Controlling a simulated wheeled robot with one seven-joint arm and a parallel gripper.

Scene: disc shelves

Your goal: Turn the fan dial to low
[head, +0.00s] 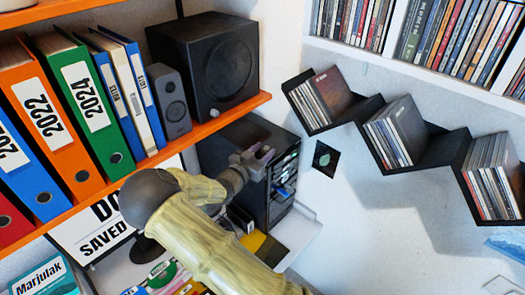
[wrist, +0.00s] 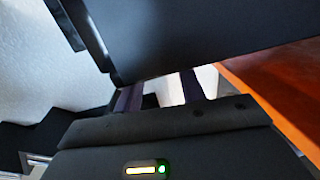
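No part that I can clearly make out as a fan dial shows in either view. A black computer tower (head: 283,152) stands below the orange shelf, with slots and drives down its front. My gripper (head: 262,154) is in front of the tower's upper part, partly covering it; whether it touches cannot be told. In the wrist view, the fingers of my gripper (wrist: 161,92) stand apart with a pale gap between them, and nothing shows held. A large dark panel (wrist: 200,35) fills the top of that view and hides what lies beyond the fingers.
The orange shelf (head: 235,110) runs above, holding binders (head: 88,97), a small grey speaker (head: 172,100) and a large black speaker (head: 205,62) with a pale round spot low on its front. Zigzag black disc shelves (head: 440,148) hang on the right wall. A white desk lies below.

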